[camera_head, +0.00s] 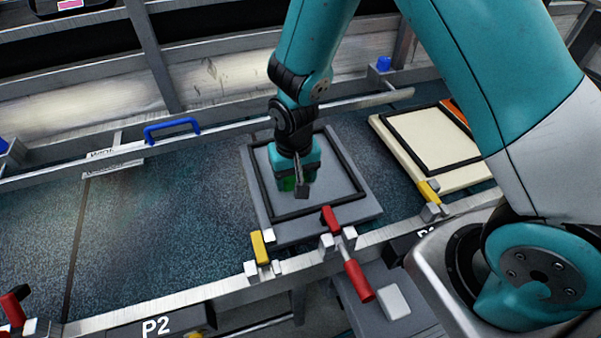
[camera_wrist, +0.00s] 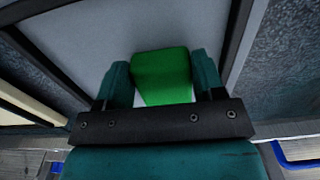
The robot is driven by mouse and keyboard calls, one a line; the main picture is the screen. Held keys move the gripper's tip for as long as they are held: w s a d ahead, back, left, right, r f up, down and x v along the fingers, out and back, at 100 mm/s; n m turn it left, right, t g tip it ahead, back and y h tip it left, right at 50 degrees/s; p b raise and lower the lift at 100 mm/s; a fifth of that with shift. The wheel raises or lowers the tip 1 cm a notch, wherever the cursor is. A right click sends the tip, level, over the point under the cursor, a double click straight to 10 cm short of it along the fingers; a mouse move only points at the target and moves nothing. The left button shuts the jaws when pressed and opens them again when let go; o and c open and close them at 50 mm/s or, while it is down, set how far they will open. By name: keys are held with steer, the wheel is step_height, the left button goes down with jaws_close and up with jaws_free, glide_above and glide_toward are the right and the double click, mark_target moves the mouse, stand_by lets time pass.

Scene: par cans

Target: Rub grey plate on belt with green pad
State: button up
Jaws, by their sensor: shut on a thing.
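The grey plate (camera_head: 365,208) lies on the dark belt (camera_head: 150,222), with a raised black square frame on its top. The plate's light grey surface also shows in the wrist view (camera_wrist: 90,45). My gripper (camera_head: 298,185) is over the plate, inside the black frame, pointing down. It is shut on the green pad (camera_wrist: 163,75), which sits between the two fingers in the wrist view. In the head view only a little of the green pad (camera_head: 287,184) shows below the fingers. I cannot tell whether the pad touches the plate.
A cream plate (camera_head: 398,150) with a black frame lies to the right, partly behind my arm. A yellow clamp (camera_head: 259,246) and a red clamp (camera_head: 332,220) stand at the belt's front edge. A blue handle (camera_head: 172,128) is on the back rail. The belt at left is clear.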

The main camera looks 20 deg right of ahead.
mark_target(291, 179)
steer(key=shift+a, duration=0.45)
step_height(291, 179, up, 8)
steer(key=p, duration=0.6)
